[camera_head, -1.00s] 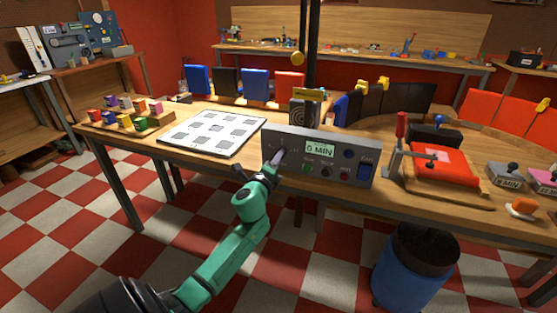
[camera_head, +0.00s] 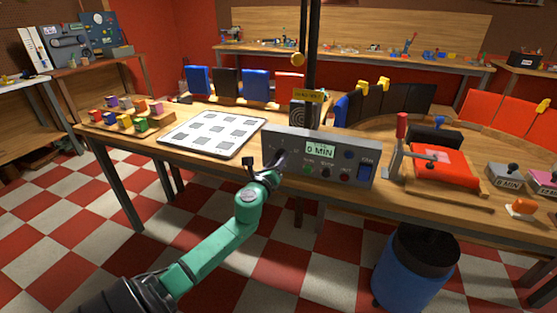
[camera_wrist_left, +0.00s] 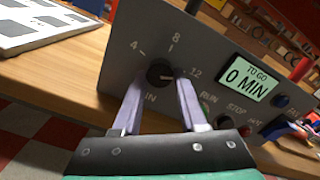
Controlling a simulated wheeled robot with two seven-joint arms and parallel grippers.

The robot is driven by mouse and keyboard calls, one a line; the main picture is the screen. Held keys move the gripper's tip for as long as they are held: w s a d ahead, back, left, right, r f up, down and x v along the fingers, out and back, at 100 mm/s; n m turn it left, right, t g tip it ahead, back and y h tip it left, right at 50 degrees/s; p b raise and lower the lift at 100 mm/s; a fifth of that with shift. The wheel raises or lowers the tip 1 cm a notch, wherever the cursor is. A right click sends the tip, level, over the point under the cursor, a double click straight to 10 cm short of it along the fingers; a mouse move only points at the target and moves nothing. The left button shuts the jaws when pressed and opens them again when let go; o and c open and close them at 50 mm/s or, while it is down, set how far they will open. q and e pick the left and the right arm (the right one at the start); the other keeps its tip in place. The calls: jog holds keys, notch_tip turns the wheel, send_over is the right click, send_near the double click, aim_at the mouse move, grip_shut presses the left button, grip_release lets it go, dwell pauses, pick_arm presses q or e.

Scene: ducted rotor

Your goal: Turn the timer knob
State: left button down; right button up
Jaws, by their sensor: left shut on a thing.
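The grey timer panel (camera_head: 330,178) stands at the table's front edge. Its display (camera_head: 320,150) reads "0 MIN", and the display also shows in the left wrist view (camera_wrist_left: 247,78). The small dark timer knob (camera_wrist_left: 160,72) sits among the printed marks 4, 8 and 12; its exact pointing is hard to tell. My left gripper (camera_head: 279,160) is at the panel's left part. In the left wrist view its two pale fingers (camera_wrist_left: 161,80) are on either side of the knob, shut on it. In the head view the gripper hides the knob. My right gripper is not in view.
A white board with grey squares (camera_head: 184,142) lies left of the panel, with colored blocks (camera_head: 125,121) beyond it. A red clamp (camera_head: 401,126) and red block (camera_head: 440,165) are to the right. A blue bin (camera_head: 397,270) stands on the floor below.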

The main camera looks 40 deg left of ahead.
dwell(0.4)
pick_arm(q)
jog(key=shift+c, duration=2.2)
grip_release()
jog(key=b+v, duration=0.1)
jog(key=v, duration=1.3)
jog(key=shift+s+d, duration=0.2)
jog(key=shift+s, duration=0.1)
